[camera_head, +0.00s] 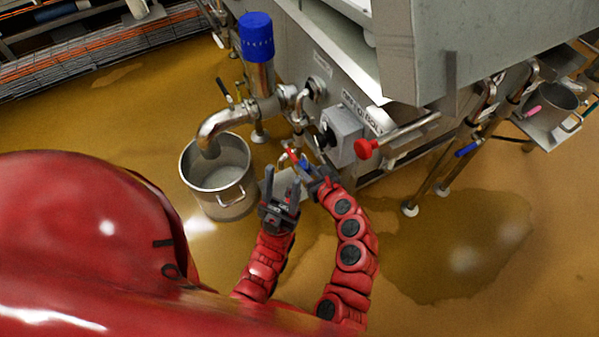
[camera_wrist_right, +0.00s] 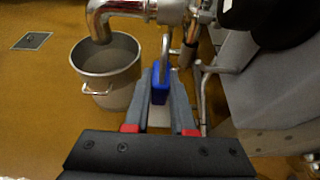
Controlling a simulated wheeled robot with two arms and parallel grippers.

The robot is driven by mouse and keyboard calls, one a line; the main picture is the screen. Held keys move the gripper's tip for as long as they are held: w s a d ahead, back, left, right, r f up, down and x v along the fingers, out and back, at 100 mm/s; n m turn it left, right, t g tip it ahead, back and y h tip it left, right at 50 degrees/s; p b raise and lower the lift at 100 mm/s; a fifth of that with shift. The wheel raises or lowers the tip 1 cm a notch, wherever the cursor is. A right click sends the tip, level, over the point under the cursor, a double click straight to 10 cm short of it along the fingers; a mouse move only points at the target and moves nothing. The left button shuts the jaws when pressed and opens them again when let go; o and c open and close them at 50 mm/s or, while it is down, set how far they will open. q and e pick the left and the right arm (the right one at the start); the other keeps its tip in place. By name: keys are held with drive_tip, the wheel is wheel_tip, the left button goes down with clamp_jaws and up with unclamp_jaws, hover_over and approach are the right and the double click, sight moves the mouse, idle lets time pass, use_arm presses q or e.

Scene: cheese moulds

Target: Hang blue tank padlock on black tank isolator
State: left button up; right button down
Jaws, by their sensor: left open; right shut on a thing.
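The blue padlock (camera_head: 304,164) is between the fingers of my right gripper (camera_head: 314,176), which is shut on it. In the right wrist view the blue padlock body (camera_wrist_right: 160,84) sits upright between the two grey fingers (camera_wrist_right: 160,95), with a metal shackle (camera_wrist_right: 166,48) above it. The isolator is a grey box (camera_head: 345,131) on the tank side with a black knob (camera_head: 328,137). The padlock is below and left of it, apparently apart from it. A large black shape (camera_wrist_right: 285,18) fills the upper right of the wrist view. My left gripper (camera_head: 281,195) is open and empty, left of the right one.
A steel bucket (camera_head: 219,170) stands under the curved outlet pipe (camera_head: 222,123), left of my grippers. A blue-capped valve (camera_head: 257,45) rises above the pipe. Wet floor (camera_head: 450,250) is open at the lower right.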

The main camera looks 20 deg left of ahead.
drive_tip(key=w+d+b, duration=0.1)
drive_tip(key=w+d+f+b, duration=0.1)
drive_tip(key=w, duration=0.1)
drive_tip(key=w+d+b, duration=0.1)
drive_tip(key=shift+w+d+f, duration=0.2)
drive_tip(key=shift+d+f, duration=0.1)
idle(0.5)
drive_tip(key=shift+w+d, duration=0.1)
idle(0.4)
drive_tip(key=c, duration=0.7)
unclamp_jaws()
drive_tip(key=shift+d, duration=0.1)
drive_tip(key=shift+a+r+p+v, duration=0.15)
drive_tip(key=shift+p+v, duration=0.85)
drive_tip(key=shift+v, duration=3.3)
drive_tip(key=shift+a+r+p+v, duration=0.1)
drive_tip(key=shift+p+v, duration=0.85)
drive_tip(key=shift+v, duration=3.35)
